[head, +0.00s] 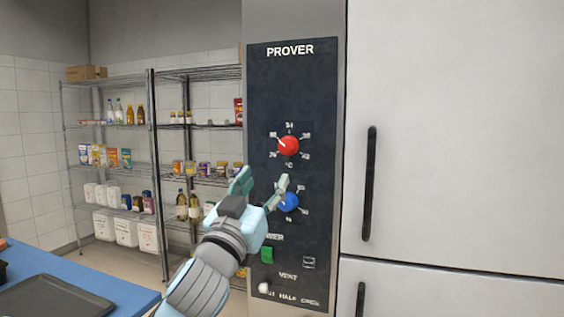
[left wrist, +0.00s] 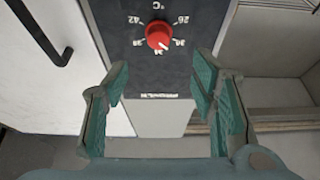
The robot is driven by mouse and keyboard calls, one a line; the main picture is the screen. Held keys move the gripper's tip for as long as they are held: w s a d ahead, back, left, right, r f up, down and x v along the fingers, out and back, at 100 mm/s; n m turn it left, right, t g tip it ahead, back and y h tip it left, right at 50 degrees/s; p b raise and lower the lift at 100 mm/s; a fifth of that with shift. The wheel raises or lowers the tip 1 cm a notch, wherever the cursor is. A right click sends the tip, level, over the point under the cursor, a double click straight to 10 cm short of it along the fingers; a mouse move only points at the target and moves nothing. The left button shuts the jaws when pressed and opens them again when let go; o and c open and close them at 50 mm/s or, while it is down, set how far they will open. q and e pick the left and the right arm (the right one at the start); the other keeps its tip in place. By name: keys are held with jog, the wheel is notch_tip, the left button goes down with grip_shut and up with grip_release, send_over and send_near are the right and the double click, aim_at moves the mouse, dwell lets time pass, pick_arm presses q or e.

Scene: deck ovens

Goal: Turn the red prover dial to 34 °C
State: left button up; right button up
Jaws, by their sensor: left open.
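The red prover dial (head: 288,146) is on the dark control panel, ringed by white temperature numbers with 34 at the top. Its white pointer mark leans to the upper left, on the 30 side of 34. The left wrist view shows the dial (left wrist: 158,35) upside down, beyond the fingertips, with nothing between them. My left gripper (head: 262,184) is open and empty, below and left of the red dial in the head view and apart from it. It also shows in the left wrist view (left wrist: 160,85). My right gripper is not in view.
A blue dial (head: 289,202) sits below the red one, partly behind a left finger. A green switch (head: 267,255) and a white vent knob (head: 264,287) are lower. Door handles (head: 369,184) stand out at right. A blue table with a dark tray (head: 50,300) is at lower left.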

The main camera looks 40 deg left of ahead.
aim_at(285, 149)
pick_arm(q)
jog(key=p+x, duration=0.3)
jog(key=x, duration=0.9)
jog(key=shift+w, duration=0.2)
jog(key=c, duration=1.2)
